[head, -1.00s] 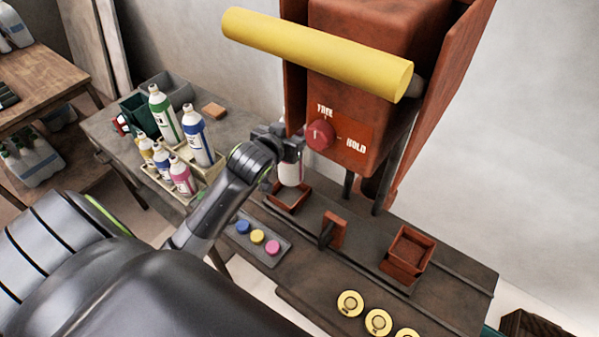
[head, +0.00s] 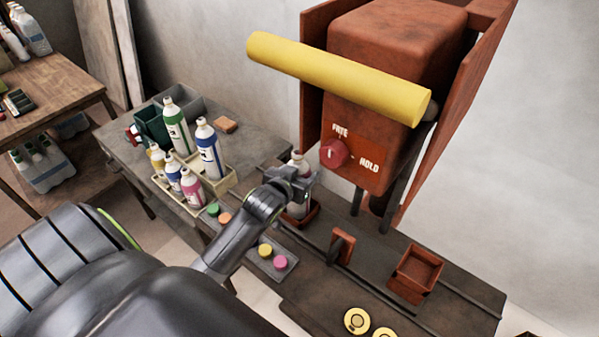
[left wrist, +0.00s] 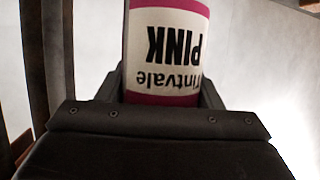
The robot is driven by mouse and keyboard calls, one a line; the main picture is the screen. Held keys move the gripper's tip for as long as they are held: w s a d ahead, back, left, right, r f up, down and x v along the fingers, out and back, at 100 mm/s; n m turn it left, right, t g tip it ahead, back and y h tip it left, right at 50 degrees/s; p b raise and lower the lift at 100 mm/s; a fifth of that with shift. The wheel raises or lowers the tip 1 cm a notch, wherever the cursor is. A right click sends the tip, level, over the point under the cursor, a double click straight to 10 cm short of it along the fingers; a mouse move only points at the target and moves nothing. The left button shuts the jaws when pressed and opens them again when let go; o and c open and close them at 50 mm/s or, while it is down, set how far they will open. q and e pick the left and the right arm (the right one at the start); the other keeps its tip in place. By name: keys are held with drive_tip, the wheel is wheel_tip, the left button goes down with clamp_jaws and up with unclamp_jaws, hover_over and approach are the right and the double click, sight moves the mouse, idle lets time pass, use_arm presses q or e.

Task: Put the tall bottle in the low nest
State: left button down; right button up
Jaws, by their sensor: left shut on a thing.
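My left gripper (head: 291,183) is shut on a bottle (head: 299,166) with a white label and a greyish top. In the left wrist view the bottle (left wrist: 168,50) fills the jaws, and its label reads PINK between pink bands. In the head view the bottle is upright, and its lower end is at the left red square nest (head: 315,211), seemingly inside its rim. Whether it rests on the bottom is hidden. A second red nest (head: 416,270) stands empty to the right. Which nest is the low one I cannot tell for sure. My right gripper is not in view.
A red machine with a yellow bar (head: 340,80) and a FREE/HOLD knob (head: 334,152) overhangs the bench. A red upright piece (head: 341,246) stands between the nests. A tray (head: 283,272) holds coloured caps. Several bottles stand in a cream crate (head: 215,189) at left.

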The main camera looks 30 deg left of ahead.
use_arm(q)
drive_tip(key=c, duration=0.7)
unclamp_jaws()
drive_tip(key=shift+o, duration=1.5)
drive_tip(key=shift+r, duration=0.1)
drive_tip(key=b+v, duration=0.1)
drive_tip(key=v, duration=1.1)
drive_tip(key=shift+s, duration=0.1)
